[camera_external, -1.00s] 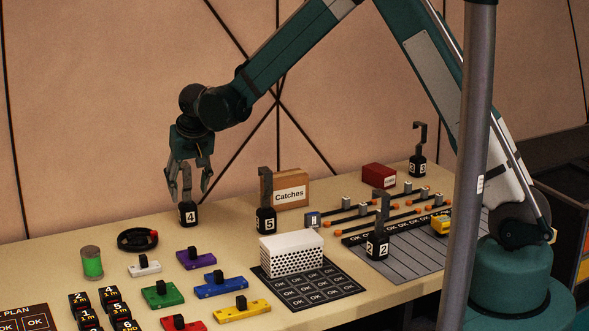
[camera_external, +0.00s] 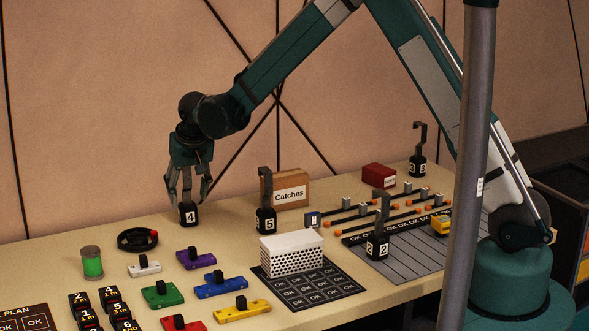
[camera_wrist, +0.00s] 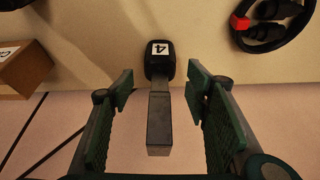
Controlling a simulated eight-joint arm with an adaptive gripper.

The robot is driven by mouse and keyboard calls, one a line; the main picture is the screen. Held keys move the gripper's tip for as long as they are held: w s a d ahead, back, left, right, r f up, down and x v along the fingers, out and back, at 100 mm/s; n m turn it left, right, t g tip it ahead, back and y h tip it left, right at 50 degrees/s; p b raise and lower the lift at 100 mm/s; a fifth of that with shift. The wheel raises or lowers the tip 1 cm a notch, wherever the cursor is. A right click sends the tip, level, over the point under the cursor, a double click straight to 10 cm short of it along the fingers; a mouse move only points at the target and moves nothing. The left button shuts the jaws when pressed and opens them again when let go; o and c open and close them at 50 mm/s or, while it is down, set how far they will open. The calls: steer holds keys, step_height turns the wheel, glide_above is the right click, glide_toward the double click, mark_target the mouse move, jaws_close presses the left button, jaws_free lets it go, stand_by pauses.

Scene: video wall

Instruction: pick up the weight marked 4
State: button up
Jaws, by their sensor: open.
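The weight marked 4 (camera_external: 188,216) stands upright on the table, a black block with a white label and a tall grey hook. My gripper (camera_external: 188,202) is above it, fingers pointing down and spread on either side of the hook. In the wrist view, the weight (camera_wrist: 160,66) is at the top middle and its hook (camera_wrist: 159,122) runs down between the fingers of my gripper (camera_wrist: 158,92). There is a gap on both sides, so the fingers do not touch the hook. The top of the hook is partly hidden by the fingers in the external view.
The weight marked 5 (camera_external: 266,220) and the Catches box (camera_external: 291,191) stand to the right. A black coiled item with a red part (camera_external: 138,239) and a green jar (camera_external: 92,262) lie to the left. Coloured blocks are in front.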

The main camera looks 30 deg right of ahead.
mark_target(187, 202)
steer(key=shift+f, duration=0.15)
steer(key=shift+b+x, duration=0.7)
steer(key=shift+x, duration=1.75)
steer(key=shift+c, duration=0.5)
jaws_close()
